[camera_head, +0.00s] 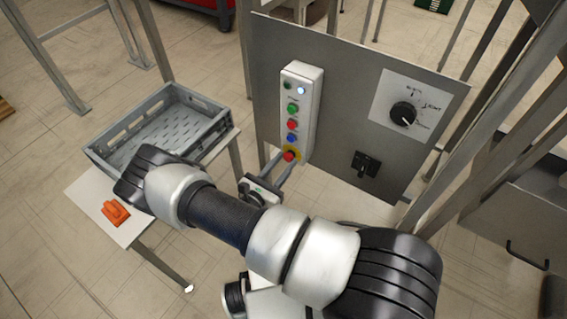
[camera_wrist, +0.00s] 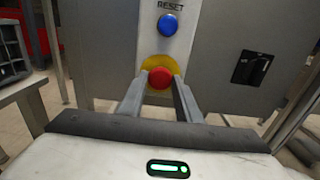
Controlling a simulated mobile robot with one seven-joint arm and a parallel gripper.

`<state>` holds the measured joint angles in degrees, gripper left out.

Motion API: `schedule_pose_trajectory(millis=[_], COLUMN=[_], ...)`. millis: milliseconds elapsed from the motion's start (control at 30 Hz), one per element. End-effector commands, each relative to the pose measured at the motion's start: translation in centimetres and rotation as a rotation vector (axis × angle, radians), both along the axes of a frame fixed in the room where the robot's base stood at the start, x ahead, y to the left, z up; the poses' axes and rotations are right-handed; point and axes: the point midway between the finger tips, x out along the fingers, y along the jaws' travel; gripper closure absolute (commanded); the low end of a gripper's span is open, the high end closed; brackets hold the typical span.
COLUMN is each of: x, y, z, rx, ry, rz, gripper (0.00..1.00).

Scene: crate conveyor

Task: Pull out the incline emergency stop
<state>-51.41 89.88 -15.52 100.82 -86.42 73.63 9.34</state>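The emergency stop is a red mushroom button (camera_head: 289,156) on a yellow ring, lowest on the white control box (camera_head: 306,85). In the wrist view the red button (camera_wrist: 160,77) sits in the middle, with the yellow ring (camera_wrist: 161,62) showing above it. My gripper (camera_head: 281,162) reaches the box from below. In the wrist view its two fingers (camera_wrist: 160,84) are apart, one on each side of the button. The fingertips are close to the button's sides; I cannot tell whether they touch it.
A blue RESET button (camera_wrist: 168,25) is just above the stop. A grey panel (camera_head: 345,60) carries the box, a rotary knob (camera_head: 403,113) and a black switch (camera_head: 366,163). A grey crate (camera_head: 205,135) and an orange object (camera_head: 115,212) are on a table at left.

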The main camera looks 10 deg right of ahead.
Motion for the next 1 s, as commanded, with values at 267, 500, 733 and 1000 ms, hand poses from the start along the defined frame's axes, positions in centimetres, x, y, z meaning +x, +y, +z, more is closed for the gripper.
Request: schedule_pose_trajectory(millis=[267,500,733,1000], x=[-0.7,-1.0,-1.0,-1.2], y=[0.8,1.0,0.9,1.2], z=[-0.1,0.0,0.0,0.0], rx=[0.0,0.0,-0.001,0.001], ry=[0.0,0.001,0.001,0.001], rz=[0.002,0.0,0.0,0.001], gripper=[1.0,1.0,0.51,0.51])
